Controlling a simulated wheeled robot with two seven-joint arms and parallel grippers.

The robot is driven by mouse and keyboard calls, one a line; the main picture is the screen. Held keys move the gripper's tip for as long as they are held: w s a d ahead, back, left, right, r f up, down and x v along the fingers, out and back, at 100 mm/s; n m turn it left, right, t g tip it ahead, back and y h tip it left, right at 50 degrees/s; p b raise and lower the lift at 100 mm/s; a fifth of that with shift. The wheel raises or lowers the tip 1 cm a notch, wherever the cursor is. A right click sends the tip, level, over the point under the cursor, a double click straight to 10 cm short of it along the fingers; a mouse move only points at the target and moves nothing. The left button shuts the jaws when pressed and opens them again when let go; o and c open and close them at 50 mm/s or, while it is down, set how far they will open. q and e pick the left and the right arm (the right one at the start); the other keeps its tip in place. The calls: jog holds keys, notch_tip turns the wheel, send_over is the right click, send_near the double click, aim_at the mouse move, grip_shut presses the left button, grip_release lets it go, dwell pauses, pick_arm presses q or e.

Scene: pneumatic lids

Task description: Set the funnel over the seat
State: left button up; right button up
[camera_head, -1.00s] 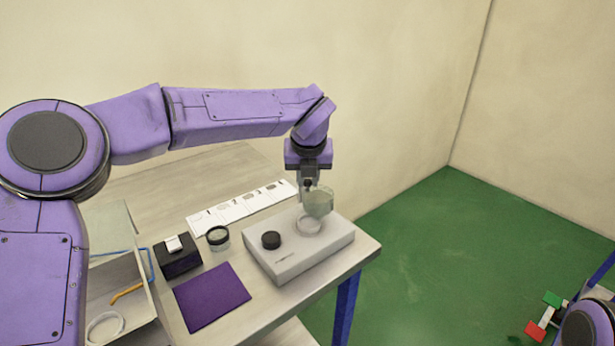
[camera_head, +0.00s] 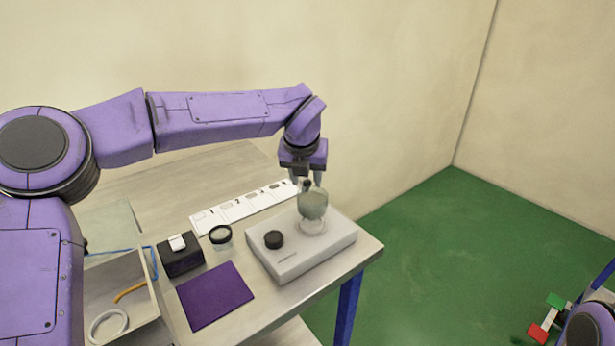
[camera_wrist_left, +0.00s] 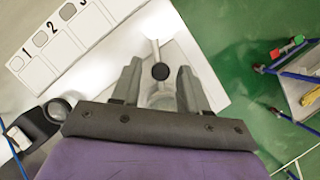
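The funnel (camera_head: 313,204), a translucent grey-green cup with a small black knob (camera_wrist_left: 161,71), stands upright over the pale ring-shaped seat (camera_head: 312,227) on the white device. Its lower end appears to meet the seat, but the exact contact is hard to see. My left gripper (camera_head: 306,181) is just above the funnel. Its two fingers are spread, with the knob between them and visible gaps on both sides in the left wrist view (camera_wrist_left: 160,75). My right gripper is not in view.
A purple mat (camera_head: 214,296), a black box (camera_head: 181,258), a dark-rimmed jar (camera_head: 220,236) and a numbered card strip (camera_head: 240,207) lie to the left. An open bin (camera_head: 140,312) stands far left.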

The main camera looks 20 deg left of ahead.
pick_arm(q)
jog(key=shift+f, duration=0.1)
jog(key=a+v, duration=0.1)
jog(key=v, duration=0.9)
jog(key=shift+d+r+b, duration=0.3)
jog(key=shift+d+b, duration=0.1)
jog(key=shift+d, duration=0.05)
jog(key=shift+s, duration=0.15)
